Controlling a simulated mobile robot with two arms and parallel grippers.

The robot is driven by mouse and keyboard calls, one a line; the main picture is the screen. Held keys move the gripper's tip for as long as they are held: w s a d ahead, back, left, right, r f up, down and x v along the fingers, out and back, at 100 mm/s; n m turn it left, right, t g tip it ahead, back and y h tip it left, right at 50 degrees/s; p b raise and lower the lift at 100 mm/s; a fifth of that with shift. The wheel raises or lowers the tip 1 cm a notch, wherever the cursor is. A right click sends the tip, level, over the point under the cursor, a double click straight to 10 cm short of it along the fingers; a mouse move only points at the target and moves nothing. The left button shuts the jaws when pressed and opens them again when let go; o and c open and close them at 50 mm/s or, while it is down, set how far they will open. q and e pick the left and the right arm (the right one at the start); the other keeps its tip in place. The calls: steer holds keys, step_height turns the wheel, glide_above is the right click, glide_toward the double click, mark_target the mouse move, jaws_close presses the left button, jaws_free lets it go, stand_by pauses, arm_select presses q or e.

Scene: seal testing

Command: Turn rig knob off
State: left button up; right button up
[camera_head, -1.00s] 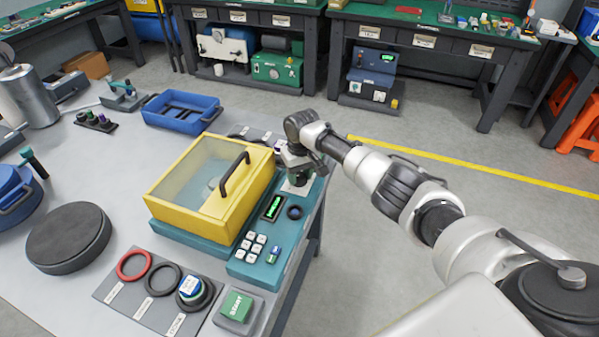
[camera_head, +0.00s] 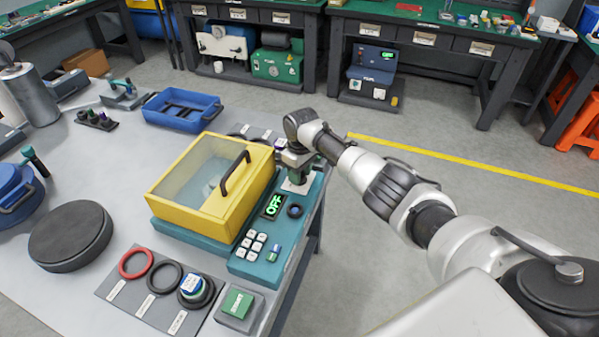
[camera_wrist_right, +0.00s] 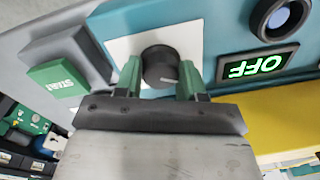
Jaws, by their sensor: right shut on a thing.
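The test rig is a teal base with a yellow-framed clear lid (camera_head: 210,185). Its small display (camera_head: 273,206) reads OFF in green, and the display also shows in the right wrist view (camera_wrist_right: 259,66). The black rig knob (camera_wrist_right: 160,67) sits on a white plate in the right wrist view, its white mark pointing to the right in that picture. My right gripper (camera_wrist_right: 163,78) has its green fingers on both sides of the knob, shut on it. My left gripper is not in view.
A green START button (camera_head: 237,303) stands at the table's front edge. A grey mat (camera_head: 140,312) with red and black rings lies beside it. A blue tray (camera_head: 180,110) and a round black disc (camera_head: 70,237) are on the table.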

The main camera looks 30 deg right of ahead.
steer(key=o, duration=0.9)
steer(key=r, duration=1.1)
steer(key=shift+w+d, duration=0.15)
steer(key=shift+d, duration=0.05)
steer(key=shift+f, duration=0.15)
